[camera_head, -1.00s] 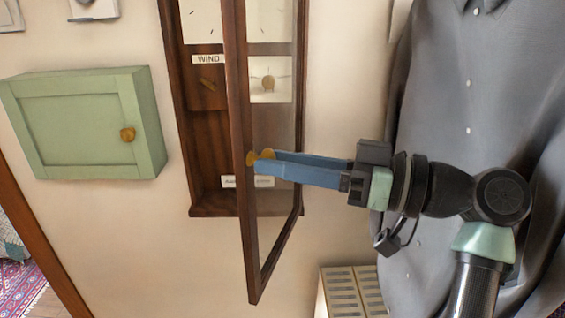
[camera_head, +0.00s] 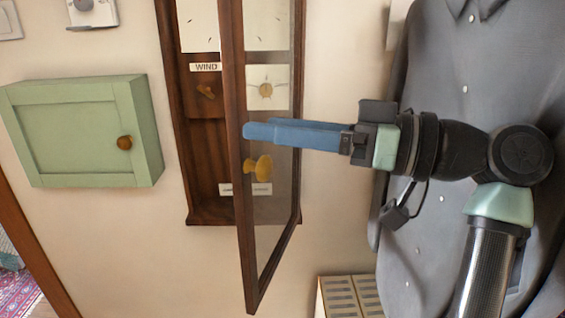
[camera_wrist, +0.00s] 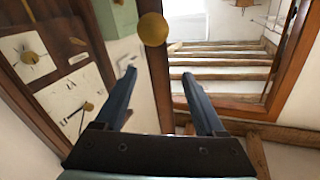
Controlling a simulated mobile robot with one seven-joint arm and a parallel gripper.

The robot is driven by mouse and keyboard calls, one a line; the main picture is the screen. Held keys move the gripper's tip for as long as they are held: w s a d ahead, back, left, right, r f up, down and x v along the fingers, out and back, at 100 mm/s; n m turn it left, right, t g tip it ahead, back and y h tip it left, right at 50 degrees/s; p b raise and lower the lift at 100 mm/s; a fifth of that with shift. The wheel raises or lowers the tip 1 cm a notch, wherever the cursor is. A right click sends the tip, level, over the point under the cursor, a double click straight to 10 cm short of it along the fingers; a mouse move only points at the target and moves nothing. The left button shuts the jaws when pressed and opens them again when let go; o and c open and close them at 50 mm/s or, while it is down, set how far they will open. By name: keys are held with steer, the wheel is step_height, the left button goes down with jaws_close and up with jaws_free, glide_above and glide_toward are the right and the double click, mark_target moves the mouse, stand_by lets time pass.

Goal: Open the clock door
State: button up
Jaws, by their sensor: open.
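The clock door (camera_head: 250,270) is a brown wooden frame with glass, swung well out from the wall clock (camera_head: 205,150). Its brass knob (camera_head: 262,168) sits on the door's frame and also shows at the top of the wrist view (camera_wrist: 153,29). My gripper (camera_head: 256,130) has blue fingers and is just above the knob in the head view, apart from it. In the wrist view my gripper (camera_wrist: 158,75) has its fingers spread with nothing held; the door's edge (camera_wrist: 158,85) runs between them. Whether a finger touches the door cannot be told.
A green wall cabinet (camera_head: 75,135) with a round knob hangs left of the clock. A grey shirt (camera_head: 440,65) hangs on the right, behind my arm. A vented box (camera_head: 350,297) is at the bottom. Bare wall lies below the clock.

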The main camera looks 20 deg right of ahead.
mark_target(242, 85)
steer(key=shift+r, duration=2.35)
steer(key=shift+c, duration=0.2)
